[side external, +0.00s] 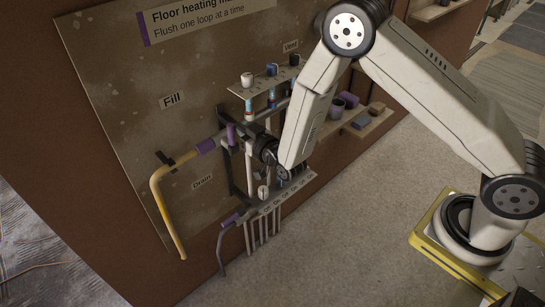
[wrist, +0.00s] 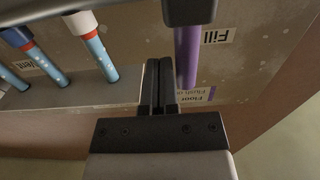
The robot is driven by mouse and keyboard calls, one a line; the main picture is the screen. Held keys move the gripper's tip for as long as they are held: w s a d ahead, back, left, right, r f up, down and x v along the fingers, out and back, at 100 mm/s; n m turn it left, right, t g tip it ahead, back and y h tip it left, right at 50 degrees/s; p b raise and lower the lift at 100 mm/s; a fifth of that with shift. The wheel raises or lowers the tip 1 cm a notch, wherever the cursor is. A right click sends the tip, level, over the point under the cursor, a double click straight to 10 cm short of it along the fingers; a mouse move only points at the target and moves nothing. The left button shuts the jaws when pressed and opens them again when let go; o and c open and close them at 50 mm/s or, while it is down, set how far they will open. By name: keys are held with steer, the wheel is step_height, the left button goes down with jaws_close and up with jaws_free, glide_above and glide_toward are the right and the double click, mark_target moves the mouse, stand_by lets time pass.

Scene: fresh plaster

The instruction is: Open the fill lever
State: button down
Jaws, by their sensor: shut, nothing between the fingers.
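The fill lever appears to be the upright purple handle (side external: 231,134) right of the Fill label in the side view. In the wrist view it is a purple bar (wrist: 187,58) just right of my fingers, its far end hidden behind a dark block (wrist: 190,11). My gripper (wrist: 160,64) is shut and empty, with its two dark fingers together. A narrow gap appears between fingers and bar in the wrist view; I cannot tell whether they touch. In the side view my gripper (side external: 262,147) is at the manifold, its fingertips hard to make out.
The Fill label (side external: 172,100) is on the plaster-spotted board. A yellow hose (side external: 160,200) with a purple sleeve (side external: 206,146) hangs at left. Capped flow tubes (side external: 272,72) stand above the manifold. A shelf (side external: 372,128) with small items is to the right. Open floor lies in front.

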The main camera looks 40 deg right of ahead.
mark_target(229, 132)
steer(key=shift+a+r, duration=0.2)
steer(key=shift+a, duration=0.65)
steer(key=shift+a, duration=0.75)
